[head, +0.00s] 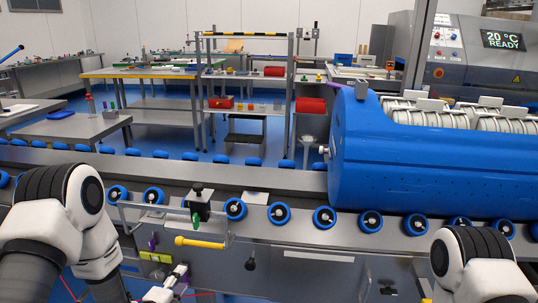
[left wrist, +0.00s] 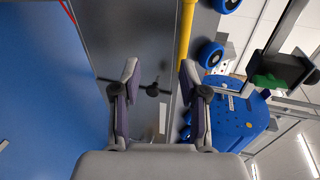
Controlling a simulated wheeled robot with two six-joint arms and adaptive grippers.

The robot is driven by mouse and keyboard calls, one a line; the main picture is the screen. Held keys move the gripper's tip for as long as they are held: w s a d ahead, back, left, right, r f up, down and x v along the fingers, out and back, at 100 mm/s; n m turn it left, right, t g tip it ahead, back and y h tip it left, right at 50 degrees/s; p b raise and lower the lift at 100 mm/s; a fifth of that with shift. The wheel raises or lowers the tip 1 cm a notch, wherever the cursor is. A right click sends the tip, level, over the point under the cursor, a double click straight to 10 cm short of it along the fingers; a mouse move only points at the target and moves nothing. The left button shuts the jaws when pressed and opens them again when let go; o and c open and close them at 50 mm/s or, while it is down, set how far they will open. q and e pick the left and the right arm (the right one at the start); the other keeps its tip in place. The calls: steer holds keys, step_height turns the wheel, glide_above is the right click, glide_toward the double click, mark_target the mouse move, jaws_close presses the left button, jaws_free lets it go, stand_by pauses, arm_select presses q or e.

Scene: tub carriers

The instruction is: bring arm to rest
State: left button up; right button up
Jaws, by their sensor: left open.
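My left gripper (head: 180,281) is low in the head view, in front of the conveyor's steel side panel, partly cut off by the lower edge. In the left wrist view the left gripper (left wrist: 158,71) is open, its two purple-padded fingers apart with nothing between them. The grey steel panel and a dark knob (left wrist: 153,90) show beyond the fingers. My left arm (head: 75,205) comes in from the left. My right arm (head: 470,260) shows at the lower right; its gripper is not in view.
A roller conveyor (head: 260,178) with blue rollers crosses in front. A large blue tub carrier (head: 430,165) with white units sits on its right. A yellow bar (head: 200,242) juts from the near side, below a black clamp (head: 198,200). Shelves and benches stand behind.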

arm_select(q)
steer(key=s+d+f+n+g, duration=0.2)
steer(key=s+f+n+g, duration=0.35)
steer(key=s+f, duration=0.55)
steer(key=s+d+f+n+g, duration=0.3)
steer(key=s+f+n+g, duration=0.4)
steer(key=s, duration=0.7)
steer(key=s+a+n+g+y, duration=0.1)
steer(key=s+n+g, duration=0.1)
steer(key=s+n, duration=0.45)
step_height(320, 180, up, 11)
steer(key=p, duration=1.2)
steer(key=shift+s+r+n, duration=0.15)
steer(key=shift+s+n, duration=0.15)
steer(key=shift+s, duration=0.1)
